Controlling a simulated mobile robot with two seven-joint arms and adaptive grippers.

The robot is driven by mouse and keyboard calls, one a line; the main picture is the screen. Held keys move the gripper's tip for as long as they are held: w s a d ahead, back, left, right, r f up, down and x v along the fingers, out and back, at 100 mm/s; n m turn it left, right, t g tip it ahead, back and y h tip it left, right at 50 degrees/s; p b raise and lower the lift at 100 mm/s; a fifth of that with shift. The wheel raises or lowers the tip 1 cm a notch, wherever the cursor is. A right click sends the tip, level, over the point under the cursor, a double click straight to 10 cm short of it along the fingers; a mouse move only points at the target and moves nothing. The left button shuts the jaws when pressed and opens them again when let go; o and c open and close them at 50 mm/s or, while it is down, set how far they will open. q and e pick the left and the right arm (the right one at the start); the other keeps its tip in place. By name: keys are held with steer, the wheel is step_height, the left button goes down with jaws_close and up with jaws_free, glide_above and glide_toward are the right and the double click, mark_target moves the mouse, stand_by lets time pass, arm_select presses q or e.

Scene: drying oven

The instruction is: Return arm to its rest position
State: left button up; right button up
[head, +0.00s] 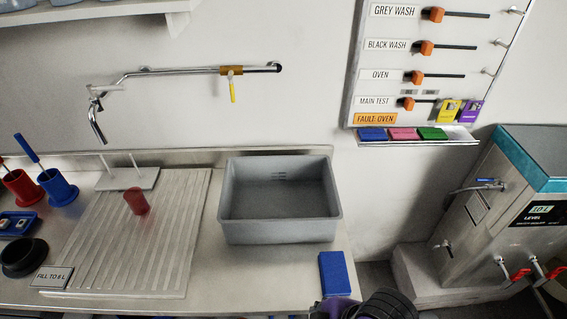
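A dark, ridged part of my arm with a purple piece shows at the bottom edge, right of centre, just in front of the blue block (335,273) on the counter. No gripper fingers show in the head view, and most of this arm is cut off by the frame. The other arm is not visible.
The counter holds a grey basin (280,231), a ribbed drainboard (120,255) with a red cup (137,201), and red (21,186) and blue (58,188) containers. A tap (97,120) and rail are above. A steel boiler (510,200) with red-handled taps stands right.

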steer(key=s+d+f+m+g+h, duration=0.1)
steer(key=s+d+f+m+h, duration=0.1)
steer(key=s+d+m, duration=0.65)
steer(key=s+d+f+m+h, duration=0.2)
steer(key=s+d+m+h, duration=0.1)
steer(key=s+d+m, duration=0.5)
arm_select(q)
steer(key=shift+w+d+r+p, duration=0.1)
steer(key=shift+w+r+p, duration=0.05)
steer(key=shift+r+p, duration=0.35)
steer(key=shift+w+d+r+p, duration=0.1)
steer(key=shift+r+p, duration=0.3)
steer(key=shift+p, duration=0.1)
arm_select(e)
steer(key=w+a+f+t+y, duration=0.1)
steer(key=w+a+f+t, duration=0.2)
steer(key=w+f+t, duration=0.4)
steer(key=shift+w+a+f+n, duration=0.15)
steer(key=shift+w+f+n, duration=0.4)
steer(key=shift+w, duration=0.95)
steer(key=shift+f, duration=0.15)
